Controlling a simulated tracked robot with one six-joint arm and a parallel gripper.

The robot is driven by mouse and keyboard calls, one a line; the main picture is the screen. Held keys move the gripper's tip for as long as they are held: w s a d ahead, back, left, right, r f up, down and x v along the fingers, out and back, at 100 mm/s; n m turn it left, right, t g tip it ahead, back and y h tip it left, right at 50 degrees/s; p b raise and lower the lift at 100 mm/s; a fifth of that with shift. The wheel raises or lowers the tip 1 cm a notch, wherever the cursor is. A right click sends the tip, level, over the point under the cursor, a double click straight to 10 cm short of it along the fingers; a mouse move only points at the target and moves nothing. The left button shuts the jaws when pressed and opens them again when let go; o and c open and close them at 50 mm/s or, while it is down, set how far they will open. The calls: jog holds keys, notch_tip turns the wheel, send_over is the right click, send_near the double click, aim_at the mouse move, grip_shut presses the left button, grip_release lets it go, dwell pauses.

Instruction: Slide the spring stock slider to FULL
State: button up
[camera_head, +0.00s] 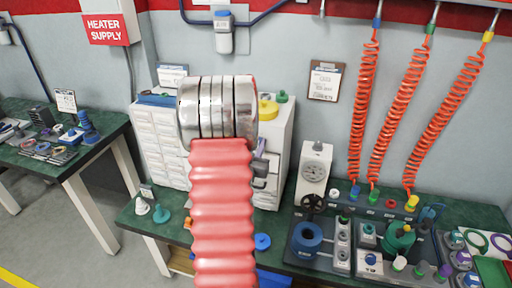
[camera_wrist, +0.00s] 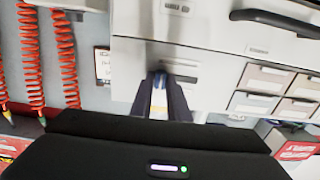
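In the wrist view, the two dark fingers of my gripper (camera_wrist: 159,82) point at the pale front of a cabinet (camera_wrist: 140,60). A small blue piece shows between the fingertips, with a white and yellow strip nearer the palm. I cannot tell whether the blue piece is the slider knob or whether the fingers grip it. A light label plate (camera_wrist: 183,80) is beside the fingertips. In the head view, my red and silver arm covers much of the cabinet (camera_head: 280,125), and the fingers are mostly hidden. The slider's scale and its FULL mark cannot be read.
White drawers (camera_head: 160,140) stand left of my arm. Yellow and green round parts (camera_head: 268,108) sit on the cabinet top. A gauge box (camera_head: 314,170), a blue ring part (camera_head: 307,236) and several fittings crowd the right bench. Red coiled hoses (camera_head: 362,105) hang at right.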

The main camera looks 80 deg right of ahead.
jog(key=o, duration=0.5)
jog(key=shift+s, duration=0.25)
jog(key=shift+c, duration=0.2)
jog(key=shift+a, duration=0.15)
jog(key=a, duration=0.7)
jog(key=shift+w+a, duration=0.1)
